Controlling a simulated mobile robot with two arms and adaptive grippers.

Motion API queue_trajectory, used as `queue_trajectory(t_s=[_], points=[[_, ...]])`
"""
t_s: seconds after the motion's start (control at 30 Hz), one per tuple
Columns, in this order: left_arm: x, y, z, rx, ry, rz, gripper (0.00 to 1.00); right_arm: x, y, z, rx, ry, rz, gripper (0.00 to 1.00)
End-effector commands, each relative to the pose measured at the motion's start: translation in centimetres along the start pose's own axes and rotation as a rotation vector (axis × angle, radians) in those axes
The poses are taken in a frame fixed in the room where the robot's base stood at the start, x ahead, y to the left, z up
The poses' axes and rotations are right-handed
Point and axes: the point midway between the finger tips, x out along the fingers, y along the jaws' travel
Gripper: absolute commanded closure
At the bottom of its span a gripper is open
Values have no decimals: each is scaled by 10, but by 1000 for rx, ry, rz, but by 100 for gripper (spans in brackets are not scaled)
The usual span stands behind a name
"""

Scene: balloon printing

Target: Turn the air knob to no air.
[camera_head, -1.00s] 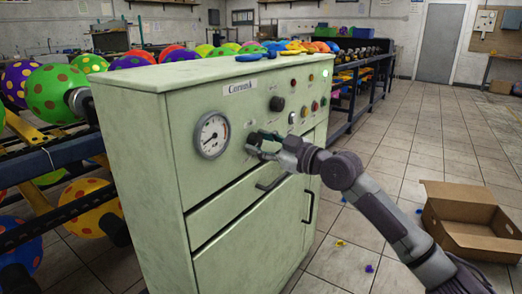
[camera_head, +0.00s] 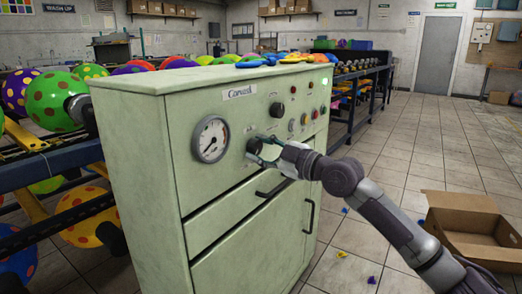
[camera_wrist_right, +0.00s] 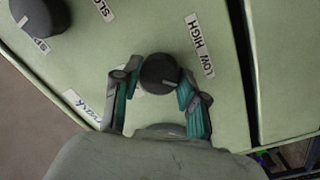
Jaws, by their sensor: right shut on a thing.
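The black round knob (camera_wrist_right: 158,73) beside the printed words "LOW HIGH" (camera_wrist_right: 200,45) sits between the fingers of my right gripper (camera_wrist_right: 160,88) in the right wrist view. A pale pointer mark shows on its lower right face. My right gripper (camera_head: 262,150) is shut on this knob, on the front panel of the pale green cabinet (camera_head: 150,190), right of the pressure gauge (camera_head: 210,139). The fingers partly cover the knob in the head view.
A second black knob (camera_head: 276,109) is above and right of the gripped one, with small lights and buttons further right. Cabinet handles (camera_head: 309,215) jut out below. An open cardboard box (camera_head: 470,230) stands on the floor at right. Balloon racks (camera_head: 50,160) flank the cabinet.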

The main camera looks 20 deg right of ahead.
Motion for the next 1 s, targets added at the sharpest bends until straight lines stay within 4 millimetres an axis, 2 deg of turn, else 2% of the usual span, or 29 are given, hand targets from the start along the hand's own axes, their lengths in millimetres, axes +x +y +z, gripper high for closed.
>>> queue_trajectory(t_s=[0.1,0.13,0.27,0.3,0.67,0.77,1.0], points=[[0,0,0,0,0,0,60,0,-3,2,-1,-4,-6,92],[0,0,0,0,0,0,60,0,-3,2,-1,-4,-6,56],[0,0,0,0,0,0,60,0,-2,1,0,-3,-4,34],[0,0,0,0,0,0,60,0,-2,1,0,-2,-4,32],[0,0,1,-1,-3,-1,60,-5,0,1,-1,-1,-1,32],[0,0,1,-1,-3,-1,60,-18,-1,2,-1,-4,-2,32],[0,0,1,0,-2,0,60,-70,-1,2,-3,-7,-4,32]])
